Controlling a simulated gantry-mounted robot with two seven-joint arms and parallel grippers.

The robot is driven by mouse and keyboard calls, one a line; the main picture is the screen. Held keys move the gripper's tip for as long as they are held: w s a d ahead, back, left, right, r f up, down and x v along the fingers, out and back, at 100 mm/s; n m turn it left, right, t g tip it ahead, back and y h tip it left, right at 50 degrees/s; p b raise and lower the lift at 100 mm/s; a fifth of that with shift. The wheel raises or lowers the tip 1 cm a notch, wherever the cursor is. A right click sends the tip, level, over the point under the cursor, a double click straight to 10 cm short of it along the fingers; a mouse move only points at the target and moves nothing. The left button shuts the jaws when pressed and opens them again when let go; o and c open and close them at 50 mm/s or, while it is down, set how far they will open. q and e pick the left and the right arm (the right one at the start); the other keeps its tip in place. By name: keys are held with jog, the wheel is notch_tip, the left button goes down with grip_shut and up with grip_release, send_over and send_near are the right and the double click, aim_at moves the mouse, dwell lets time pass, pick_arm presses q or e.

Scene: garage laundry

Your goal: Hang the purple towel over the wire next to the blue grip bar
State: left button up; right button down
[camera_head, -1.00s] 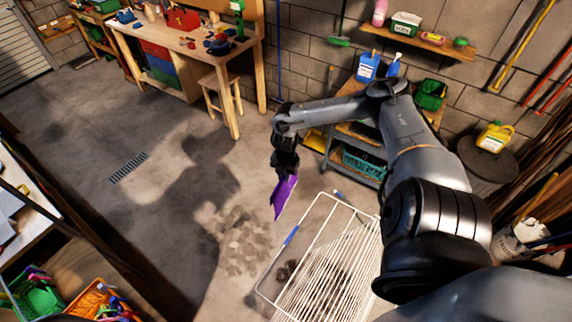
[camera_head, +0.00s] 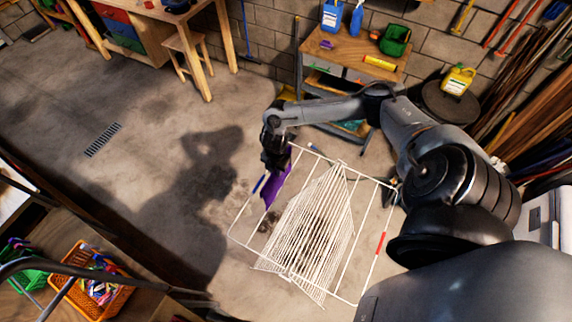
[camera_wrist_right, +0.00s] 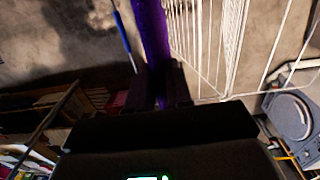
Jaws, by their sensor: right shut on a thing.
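The purple towel (camera_head: 274,186) hangs down from my right gripper (camera_head: 277,158), which is shut on its upper end. The towel is near the blue grip bar (camera_head: 259,183) on the left side of the white wire drying rack (camera_head: 318,230). In the right wrist view the towel (camera_wrist_right: 152,35) runs between the fingers (camera_wrist_right: 158,90), with the blue grip bar (camera_wrist_right: 123,40) to its left and the rack's wires (camera_wrist_right: 215,35) to its right. I cannot tell whether the towel touches a wire. My left gripper is not in view.
A red grip bar (camera_head: 380,243) is on the rack's right side. A wooden-topped cart (camera_head: 350,52) stands behind the rack. An orange basket (camera_head: 98,300) of clothes pegs sits on a bench at lower left. The floor left of the rack is clear.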

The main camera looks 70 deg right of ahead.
jog(key=shift+w+r, duration=0.2)
jog(key=shift+f, duration=0.1)
jog(key=b, duration=0.4)
send_over(277, 187)
jog(key=d, duration=0.1)
jog(key=shift+f, duration=2.7)
jog(key=f+b, duration=0.2)
jog(key=f, duration=0.1)
jog(key=f+b, duration=0.2)
jog(key=shift+w+d+f, duration=0.1)
jog(key=shift+w+f, duration=0.05)
jog(key=shift+w, duration=0.25)
notch_tip(277, 187, down, 6)
jog(key=b, duration=0.4)
jog(key=shift+f+b, duration=2.25)
jog(key=shift+f, duration=0.35)
